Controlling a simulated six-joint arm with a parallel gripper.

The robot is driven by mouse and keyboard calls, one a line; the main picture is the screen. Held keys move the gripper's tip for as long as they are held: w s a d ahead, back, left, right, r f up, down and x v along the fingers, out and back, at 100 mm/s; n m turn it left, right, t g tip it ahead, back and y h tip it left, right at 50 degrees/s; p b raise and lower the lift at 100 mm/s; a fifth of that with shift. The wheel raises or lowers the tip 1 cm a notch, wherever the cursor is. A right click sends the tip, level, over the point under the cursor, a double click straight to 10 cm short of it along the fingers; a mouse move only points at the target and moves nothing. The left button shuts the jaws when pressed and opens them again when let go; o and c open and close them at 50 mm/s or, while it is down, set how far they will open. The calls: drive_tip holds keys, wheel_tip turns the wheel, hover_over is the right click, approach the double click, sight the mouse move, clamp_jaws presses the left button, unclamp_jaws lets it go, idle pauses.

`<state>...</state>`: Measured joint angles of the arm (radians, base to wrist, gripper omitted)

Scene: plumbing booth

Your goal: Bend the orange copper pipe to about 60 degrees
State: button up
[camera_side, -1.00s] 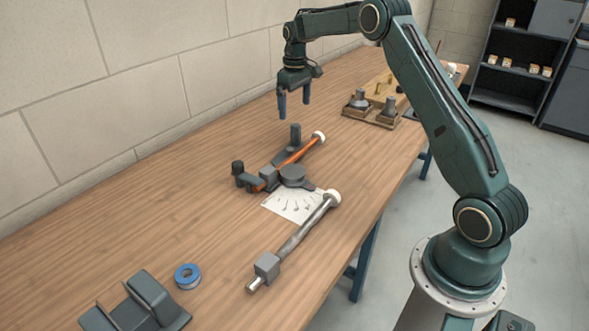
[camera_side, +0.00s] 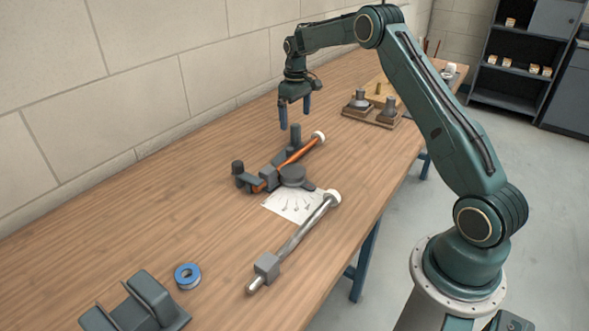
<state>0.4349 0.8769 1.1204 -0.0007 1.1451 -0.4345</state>
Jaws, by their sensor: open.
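The orange copper pipe (camera_side: 302,151) lies in the dark grey bender (camera_side: 293,175) near the middle of the bench. It looks straight, running from lower left to upper right, with a white round piece at its far end. A dark upright post (camera_side: 295,135) stands beside the pipe near that end, and another dark knob (camera_side: 238,168) is at the bender's left end. My gripper (camera_side: 295,118) is open and empty, pointing down above the bench, above and behind the upright post. It appears apart from the pipe and the post.
A white sheet with printed marks (camera_side: 290,208) lies before the bender. A grey pipe (camera_side: 299,236) with a block lies along the front. Blue tape (camera_side: 187,276) and a dark grey cradle (camera_side: 140,304) are at lower left. A wooden tray (camera_side: 372,118) stands farther back. The left bench is clear.

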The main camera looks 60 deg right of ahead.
sight(298, 125)
drive_tip(key=shift+f, duration=2.65)
drive_tip(key=c, duration=1.4)
drive_tip(key=shift+s+d, duration=0.15)
drive_tip(key=shift+s, duration=0.15)
drive_tip(key=shift+s+d+m, duration=0.5)
drive_tip(key=shift+s+m, duration=0.4)
